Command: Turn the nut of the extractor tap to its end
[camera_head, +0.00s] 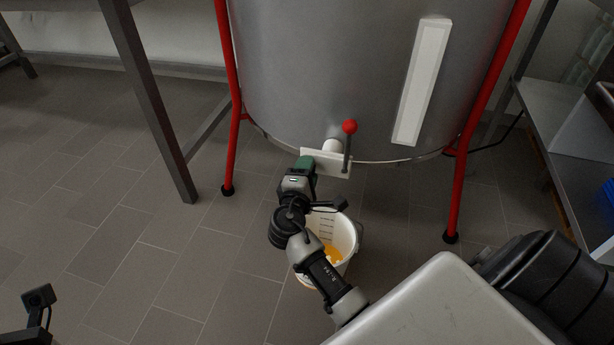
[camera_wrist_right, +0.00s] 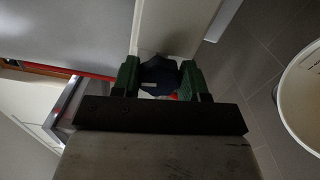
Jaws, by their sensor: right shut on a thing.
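The extractor is a large steel drum (camera_head: 330,70) on red legs. Its tap has a white pipe (camera_head: 333,146), a pale plate (camera_head: 339,168) and a grey lever with a red ball (camera_head: 349,127), the lever standing upright. My right gripper (camera_head: 305,163) is at the left side of the plate, its green fingers hiding the nut from the head view. In the right wrist view a dark lobed nut (camera_wrist_right: 160,73) sits between the fingers of the right gripper (camera_wrist_right: 158,78), which is shut on it. My left gripper's fingers are not in view.
A white bucket (camera_head: 345,235) with some orange-yellow contents stands on the floor below the tap, under my right arm. Its rim also shows in the right wrist view (camera_wrist_right: 290,95). A grey table leg (camera_head: 150,100) stands left, a metal shelf (camera_head: 560,130) right. The tiled floor at left is clear.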

